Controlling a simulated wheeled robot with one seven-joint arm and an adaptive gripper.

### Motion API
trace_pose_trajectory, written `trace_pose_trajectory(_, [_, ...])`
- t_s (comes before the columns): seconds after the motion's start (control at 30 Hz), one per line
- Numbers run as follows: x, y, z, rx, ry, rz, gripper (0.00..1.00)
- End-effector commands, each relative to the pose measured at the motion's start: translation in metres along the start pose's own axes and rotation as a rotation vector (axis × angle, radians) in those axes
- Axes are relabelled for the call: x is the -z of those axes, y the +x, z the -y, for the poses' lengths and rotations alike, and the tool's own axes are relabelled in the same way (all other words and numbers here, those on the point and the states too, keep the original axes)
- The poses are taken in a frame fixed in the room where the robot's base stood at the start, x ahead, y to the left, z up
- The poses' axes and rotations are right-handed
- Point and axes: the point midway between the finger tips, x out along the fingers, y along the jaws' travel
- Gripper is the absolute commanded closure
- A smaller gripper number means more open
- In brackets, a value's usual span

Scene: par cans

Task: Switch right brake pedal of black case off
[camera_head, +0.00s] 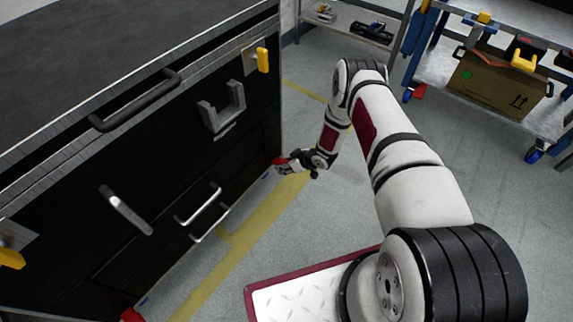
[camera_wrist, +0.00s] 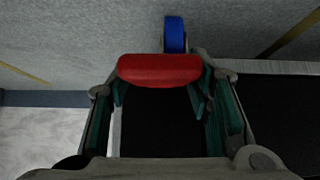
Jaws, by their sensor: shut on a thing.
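The black case (camera_head: 70,190) fills the left side of the head view. Its right brake pedal (camera_head: 279,161) is red and sits low at the far right corner. My gripper (camera_head: 285,168) is at that pedal. In the wrist view the red pedal (camera_wrist: 160,70) lies across the fingertips of my gripper (camera_wrist: 158,88), with one finger at each end, and the jaws are shut on it. A blue caster wheel (camera_wrist: 174,34) shows just beyond the pedal. Whether the pedal is pressed or raised I cannot tell.
Another red pedal (camera_head: 131,314) is at the case's near lower corner. Handles (camera_head: 136,103) and yellow latches (camera_head: 263,60) stick out from the case front. A cart with a cardboard box (camera_head: 497,84) stands at the upper right.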

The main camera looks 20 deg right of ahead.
Motion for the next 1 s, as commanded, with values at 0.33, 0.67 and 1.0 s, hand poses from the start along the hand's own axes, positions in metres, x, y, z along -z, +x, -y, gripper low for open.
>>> trace_pose_trajectory(0.33, [0.0002,-0.0024,-0.0002,0.0,0.002,0.044,1.0])
trace_pose_trajectory(0.67, [0.0006,-0.0023,-0.0003,0.0,0.002,0.042,0.36])
trace_pose_trajectory(1.0, [0.0013,-0.0028,-0.0005,0.0,0.001,0.04,0.33])
